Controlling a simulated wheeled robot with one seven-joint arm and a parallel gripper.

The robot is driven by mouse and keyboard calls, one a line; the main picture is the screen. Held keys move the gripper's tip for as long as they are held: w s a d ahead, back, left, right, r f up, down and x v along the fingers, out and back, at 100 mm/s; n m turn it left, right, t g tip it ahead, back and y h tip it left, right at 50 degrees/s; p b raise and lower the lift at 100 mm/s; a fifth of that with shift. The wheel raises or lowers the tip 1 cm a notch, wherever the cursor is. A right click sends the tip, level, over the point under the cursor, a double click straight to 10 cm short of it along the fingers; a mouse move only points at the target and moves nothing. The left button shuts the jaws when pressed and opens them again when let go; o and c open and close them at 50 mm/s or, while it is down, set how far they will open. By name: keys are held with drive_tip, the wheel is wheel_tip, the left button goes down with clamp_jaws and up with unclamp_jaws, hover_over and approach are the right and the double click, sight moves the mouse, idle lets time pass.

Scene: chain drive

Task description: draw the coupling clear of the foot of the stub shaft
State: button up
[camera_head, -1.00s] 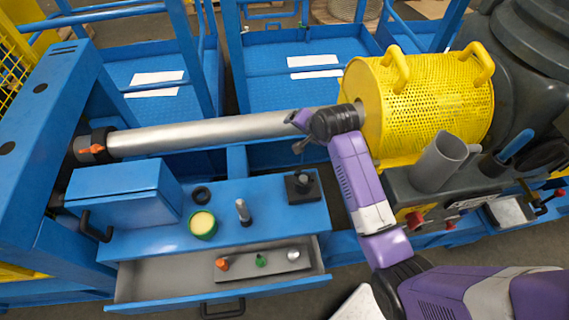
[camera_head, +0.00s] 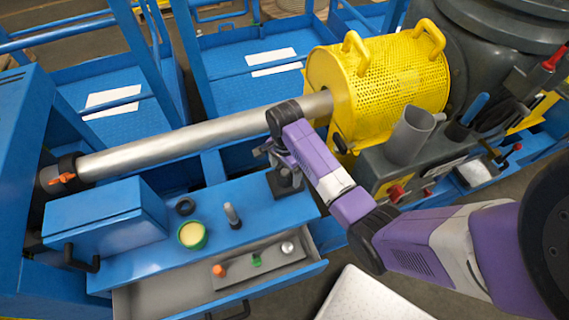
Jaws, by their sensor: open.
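A stub shaft (camera_head: 290,178) stands on a dark square base at the right end of the blue bench top. A dark collar around its foot looks like the coupling, but it is small and partly covered by my wrist, so I cannot tell its outline. My gripper (camera_head: 268,156) is just above and left of the stub shaft, close to it. It is open, and I see nothing held in it. I cannot tell whether a finger touches the shaft or the coupling.
The bench (camera_head: 150,255) also carries a black ring (camera_head: 186,206), a green-rimmed pot (camera_head: 192,235) and an upright metal pin (camera_head: 232,215). A drawer (camera_head: 180,293) is open in front. A long steel shaft (camera_head: 190,142) runs behind to a yellow guard (camera_head: 385,85).

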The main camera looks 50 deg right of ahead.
drive_tip(key=shift+f, duration=0.95)
